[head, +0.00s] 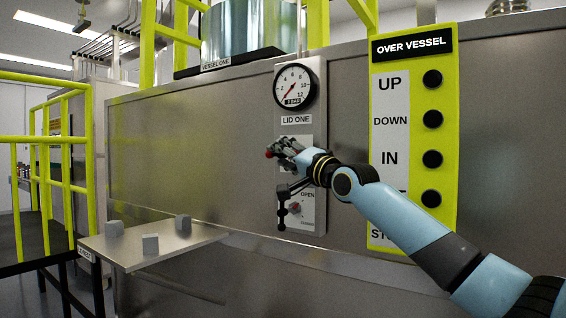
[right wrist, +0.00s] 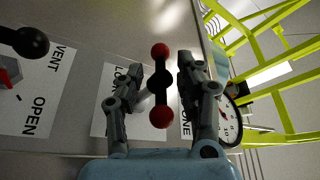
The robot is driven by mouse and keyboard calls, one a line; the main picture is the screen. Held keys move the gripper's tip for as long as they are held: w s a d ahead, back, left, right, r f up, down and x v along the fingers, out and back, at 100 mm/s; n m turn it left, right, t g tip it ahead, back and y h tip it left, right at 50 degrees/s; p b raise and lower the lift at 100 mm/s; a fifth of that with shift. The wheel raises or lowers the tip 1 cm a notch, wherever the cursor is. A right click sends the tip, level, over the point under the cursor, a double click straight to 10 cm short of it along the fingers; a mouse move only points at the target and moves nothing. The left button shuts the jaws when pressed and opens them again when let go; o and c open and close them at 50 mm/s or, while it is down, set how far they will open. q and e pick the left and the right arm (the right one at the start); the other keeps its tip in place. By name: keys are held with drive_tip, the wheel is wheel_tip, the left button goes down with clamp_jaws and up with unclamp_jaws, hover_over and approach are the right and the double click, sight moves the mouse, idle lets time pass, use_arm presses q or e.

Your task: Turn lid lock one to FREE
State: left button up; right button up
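The lid lock one handle (right wrist: 160,86) is a short bar with red ball ends and a black hub, in front of a white plate (right wrist: 112,100) whose lettering is partly covered. In the head view one red end (head: 269,154) shows at my gripper's left; the rest is hidden. My right gripper (head: 284,147) is at the plate under the LID ONE label (head: 295,120). In the right wrist view its fingers (right wrist: 160,78) stand open on both sides of the handle, with gaps visible; contact is not clear. The handle's pointing against the lettering cannot be read. My left gripper is not in view.
A pressure gauge (head: 294,86) sits above. Below is the vent plate (head: 306,206) with a black ball-ended lever (right wrist: 30,42). A yellow OVER VESSEL button panel (head: 413,50) is at right. A shelf (head: 190,248) with small grey blocks and yellow railings are at left.

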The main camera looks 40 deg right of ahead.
clamp_jaws()
drive_tip(key=shift+r, duration=0.2)
idle(0.3)
